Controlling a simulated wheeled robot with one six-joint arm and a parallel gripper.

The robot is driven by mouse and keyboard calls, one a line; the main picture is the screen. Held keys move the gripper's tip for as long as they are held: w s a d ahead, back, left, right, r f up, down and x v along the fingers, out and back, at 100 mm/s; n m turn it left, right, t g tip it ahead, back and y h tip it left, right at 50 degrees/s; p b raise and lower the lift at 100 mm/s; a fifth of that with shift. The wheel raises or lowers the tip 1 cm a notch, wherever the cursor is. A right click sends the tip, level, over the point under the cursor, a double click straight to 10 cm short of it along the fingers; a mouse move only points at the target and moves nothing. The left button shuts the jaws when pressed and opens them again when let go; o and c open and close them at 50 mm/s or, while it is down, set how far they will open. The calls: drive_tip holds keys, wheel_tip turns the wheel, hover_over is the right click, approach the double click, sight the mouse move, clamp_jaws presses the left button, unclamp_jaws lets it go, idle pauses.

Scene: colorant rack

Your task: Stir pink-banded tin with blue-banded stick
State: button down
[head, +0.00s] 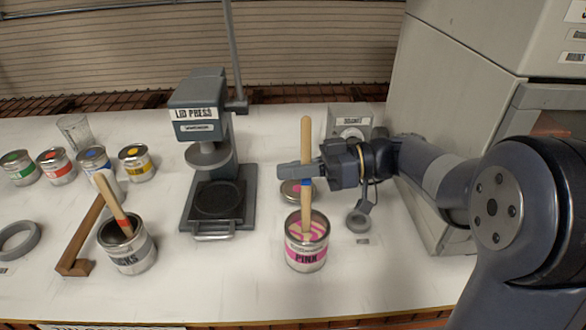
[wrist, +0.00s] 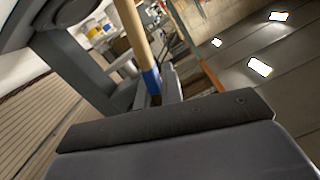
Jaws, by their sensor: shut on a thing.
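The pink-banded tin (head: 307,257) stands open on the white bench, with swirled pink and white paint inside. The blue-banded stick (head: 305,140) is upright with its lower end in the tin's paint. My gripper (head: 303,176) is shut on the stick near its blue band, above the tin's rim. In the wrist view the stick (wrist: 138,45) rises between the jaws, with its blue band (wrist: 152,80) at the fingers. The stick's bottom tip is hidden in the paint.
A grey lid press (head: 208,150) stands left of the tin. Further left are a dark tin (head: 131,257) holding a red-banded stick (head: 113,205), a wooden bracket (head: 80,245), and several small colorant tins (head: 57,168). A round lid (head: 291,196) lies behind the pink tin. A grey cabinet (head: 450,90) stands right.

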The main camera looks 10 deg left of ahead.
drive_tip(key=shift+s+d+f+b, duration=0.1)
drive_tip(key=shift+s+f+b, duration=0.15)
drive_tip(key=shift+f+b, duration=0.6)
drive_tip(key=shift+s+d+f+b, duration=0.1)
drive_tip(key=shift+s+f+b, duration=0.15)
drive_tip(key=shift+f+b, duration=0.65)
drive_tip(key=shift+s+f+b, duration=0.25)
drive_tip(key=shift+f+b, duration=0.45)
drive_tip(key=shift+b, duration=0.3)
drive_tip(key=shift+d, duration=0.1)
